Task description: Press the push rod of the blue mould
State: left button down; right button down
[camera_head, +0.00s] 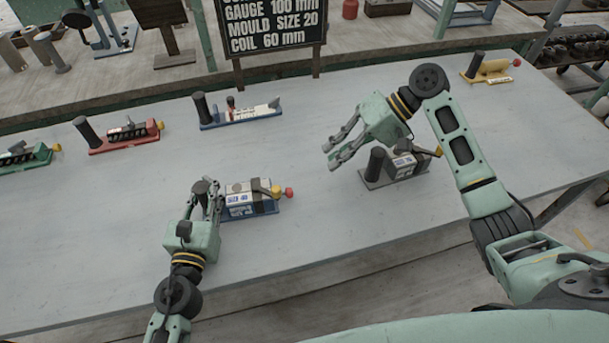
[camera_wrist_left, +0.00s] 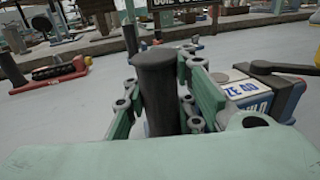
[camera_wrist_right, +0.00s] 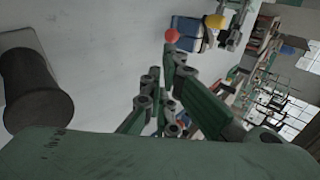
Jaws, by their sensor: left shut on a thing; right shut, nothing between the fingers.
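The blue mould (camera_head: 240,211) lies on the table near the front, with a white label and a dark lever on top. A yellow ball (camera_head: 277,191) and a red ball (camera_head: 289,192) stick out at its right end. My left gripper (camera_head: 206,187) is shut around the dark upright post (camera_wrist_left: 157,92) at the mould's left end. My right gripper (camera_head: 334,155) is shut and empty, above the table to the right of the red ball and apart from it. The right wrist view shows the red ball (camera_wrist_right: 172,35) beyond the fingers.
A grey mould (camera_head: 400,168) with a dark post (camera_head: 375,163) stands just below the right gripper. A blue-based device (camera_head: 240,115), a red one (camera_head: 125,138), a green one (camera_head: 25,155) and a yellow one (camera_head: 487,70) stand further back. The front table area is clear.

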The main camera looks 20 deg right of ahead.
pick_arm(q)
jog(key=shift+f, duration=0.35)
pick_arm(e)
jog(key=x, duration=1)
jog(key=shift+w+a, duration=0.15)
jog(key=shift+a, duration=1.3)
jog(key=v, duration=1)
